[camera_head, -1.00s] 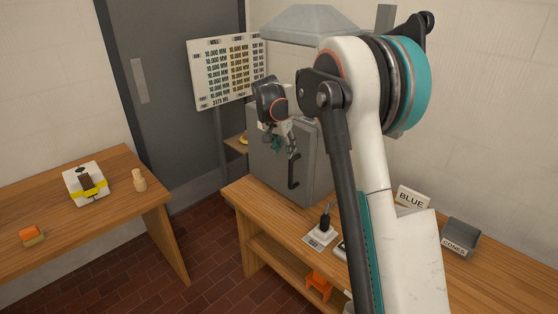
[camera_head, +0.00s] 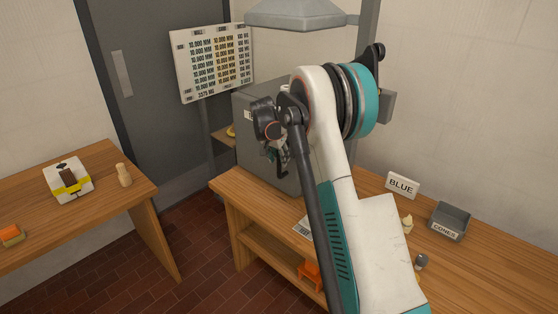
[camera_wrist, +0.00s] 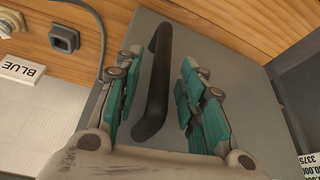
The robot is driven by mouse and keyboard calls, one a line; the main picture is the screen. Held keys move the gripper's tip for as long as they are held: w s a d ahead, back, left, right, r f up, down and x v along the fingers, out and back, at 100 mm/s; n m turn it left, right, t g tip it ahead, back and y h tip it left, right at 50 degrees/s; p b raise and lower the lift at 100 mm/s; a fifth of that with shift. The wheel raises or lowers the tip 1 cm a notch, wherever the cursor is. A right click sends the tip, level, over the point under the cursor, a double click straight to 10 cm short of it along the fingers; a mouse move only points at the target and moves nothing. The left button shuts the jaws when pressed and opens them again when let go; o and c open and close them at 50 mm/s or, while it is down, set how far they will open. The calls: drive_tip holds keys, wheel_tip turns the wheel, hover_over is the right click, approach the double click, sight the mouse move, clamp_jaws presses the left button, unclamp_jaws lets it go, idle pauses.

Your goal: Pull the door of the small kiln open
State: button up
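The small kiln (camera_head: 250,150) is a grey box on the wooden bench, partly hidden behind my arm. Its door looks shut in the head view. In the wrist view the grey door (camera_wrist: 215,45) fills the middle, with a dark bar handle (camera_wrist: 153,85) on it. My gripper (camera_wrist: 158,72) is open, with teal-padded fingers on either side of the handle. Gaps show between the pads and the bar. In the head view my gripper (camera_head: 274,153) is at the kiln's front, overlapping the handle.
A BLUE sign (camera_head: 402,186) and a grey CONES bin (camera_head: 450,221) stand on the bench to the right. A grey hood (camera_head: 300,14) hangs above the kiln. A second table (camera_head: 105,205) stands at left, with brick floor between. An orange object (camera_head: 311,273) is on the lower shelf.

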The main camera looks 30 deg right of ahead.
drive_tip(key=shift+d+f, duration=0.1)
drive_tip(key=shift+f, duration=0.15)
clamp_jaws()
